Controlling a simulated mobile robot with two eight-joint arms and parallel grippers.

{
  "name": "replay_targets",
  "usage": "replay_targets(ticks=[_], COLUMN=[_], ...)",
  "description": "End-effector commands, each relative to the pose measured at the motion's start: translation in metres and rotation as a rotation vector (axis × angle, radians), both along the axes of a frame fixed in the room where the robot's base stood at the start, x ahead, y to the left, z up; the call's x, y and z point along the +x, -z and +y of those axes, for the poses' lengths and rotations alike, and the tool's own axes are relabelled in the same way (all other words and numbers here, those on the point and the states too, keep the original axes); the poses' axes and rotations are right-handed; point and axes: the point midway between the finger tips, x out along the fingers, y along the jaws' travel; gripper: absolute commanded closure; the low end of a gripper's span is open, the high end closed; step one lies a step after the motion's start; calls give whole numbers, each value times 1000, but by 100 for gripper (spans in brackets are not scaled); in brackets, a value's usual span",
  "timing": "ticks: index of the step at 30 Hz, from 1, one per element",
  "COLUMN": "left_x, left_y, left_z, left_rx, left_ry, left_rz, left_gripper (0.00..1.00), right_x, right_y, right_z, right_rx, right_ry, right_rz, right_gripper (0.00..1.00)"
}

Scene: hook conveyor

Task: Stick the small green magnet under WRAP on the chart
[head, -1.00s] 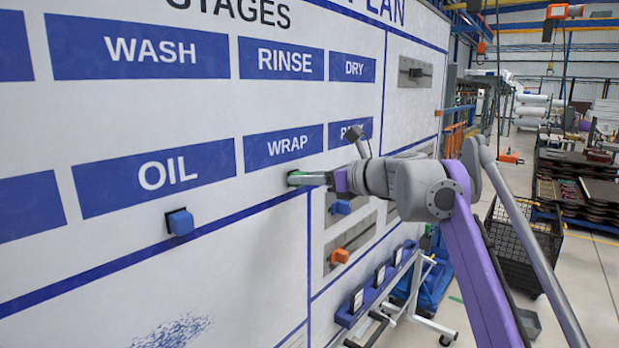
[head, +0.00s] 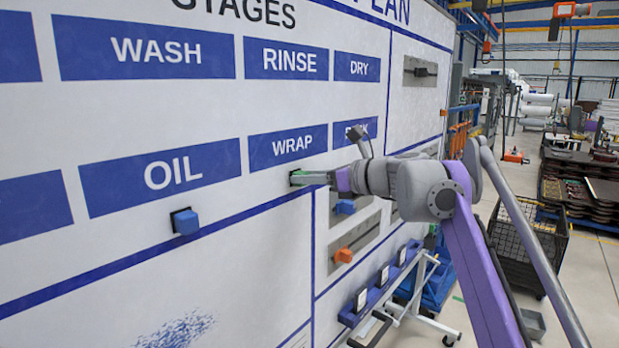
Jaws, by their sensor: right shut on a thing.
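The chart (head: 260,250) is a large white board with blue label plates, seen at a slant. The WRAP label (head: 287,146) is in the lower row, right of OIL. My right gripper (head: 301,178) reaches in from the right, just below WRAP, with its tips at the board face. It is shut on the small green magnet (head: 294,172), of which only a bit of green shows at the fingertips. Whether the magnet touches the board I cannot tell for certain. My left gripper is not in view.
A blue magnet (head: 185,221) sits under OIL. Another blue magnet (head: 345,207) and an orange one (head: 343,256) are on metal strips right of and below my gripper. A blue ledge (head: 380,285) runs low along the board. A black mesh crate (head: 530,248) stands right.

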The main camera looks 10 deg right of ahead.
Motion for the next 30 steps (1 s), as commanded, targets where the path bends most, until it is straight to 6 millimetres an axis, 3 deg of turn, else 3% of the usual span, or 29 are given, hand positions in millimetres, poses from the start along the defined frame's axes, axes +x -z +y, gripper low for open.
replay_targets(ticks=[8, 9, 15, 25, 30], left_x=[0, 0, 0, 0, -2], left_y=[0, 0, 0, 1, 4], left_z=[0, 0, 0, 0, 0], left_rx=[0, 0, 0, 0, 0], left_ry=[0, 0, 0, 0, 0], left_rz=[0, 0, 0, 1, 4], left_gripper=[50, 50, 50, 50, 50], right_x=[0, 0, 0, -2, -20], right_y=[0, 0, 0, 0, -4], right_z=[0, 0, 0, -2, -17], right_rx=[0, 0, 0, 0, 0], right_ry=[0, 0, 0, 1, 4], right_rz=[0, 0, 0, 0, 0], right_gripper=[100, 62, 29, 29, 29])
